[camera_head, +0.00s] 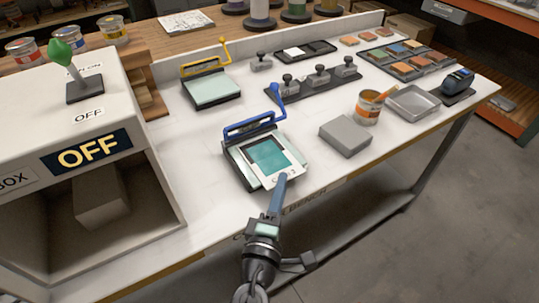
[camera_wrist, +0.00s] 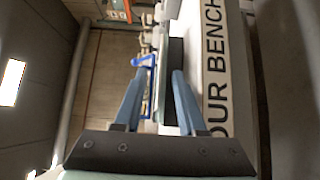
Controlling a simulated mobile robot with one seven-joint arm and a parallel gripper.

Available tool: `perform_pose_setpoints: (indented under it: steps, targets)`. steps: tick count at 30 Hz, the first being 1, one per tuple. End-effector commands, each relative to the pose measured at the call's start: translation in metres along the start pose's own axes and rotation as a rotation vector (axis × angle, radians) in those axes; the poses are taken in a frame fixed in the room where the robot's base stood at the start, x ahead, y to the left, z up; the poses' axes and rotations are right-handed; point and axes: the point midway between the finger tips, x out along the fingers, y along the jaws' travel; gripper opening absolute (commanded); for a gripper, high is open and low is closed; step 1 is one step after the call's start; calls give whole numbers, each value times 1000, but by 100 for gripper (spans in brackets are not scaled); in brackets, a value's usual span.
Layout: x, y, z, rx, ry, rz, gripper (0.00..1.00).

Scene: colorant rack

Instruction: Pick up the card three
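The card (camera_head: 268,155), white with a teal square and small lettering I cannot read fully, lies on a dark tray-like device with a blue lever (camera_head: 250,126) near the bench's front edge. It sticks out a little over the device's front right corner. My gripper (camera_head: 282,178) reaches in from the front, its blue fingertips at the card's front edge, overlapping it in the picture. In the wrist view the two fingers (camera_wrist: 159,72) stand apart, with thin edge-on shapes between them. I cannot tell whether a finger touches the card.
A similar device with a yellow lever (camera_head: 212,90) stands behind. A grey block (camera_head: 345,136), an open can (camera_head: 368,107) and a metal tray (camera_head: 413,102) stand to the right. The white booth marked OFF (camera_head: 87,152) is at the left. Bare bench lies between them.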

Motion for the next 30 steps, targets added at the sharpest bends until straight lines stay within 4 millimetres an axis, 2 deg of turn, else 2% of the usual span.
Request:
perform_pose_setpoints:
  steps: [4, 11, 18, 30]
  targets:
    - [12, 0, 1, 0, -2, 0, 40]
    - [13, 0, 1, 0, -1, 0, 40]
    - [12, 0, 1, 0, -1, 0, 0]
    - [12, 0, 0, 0, -1, 0, 0]
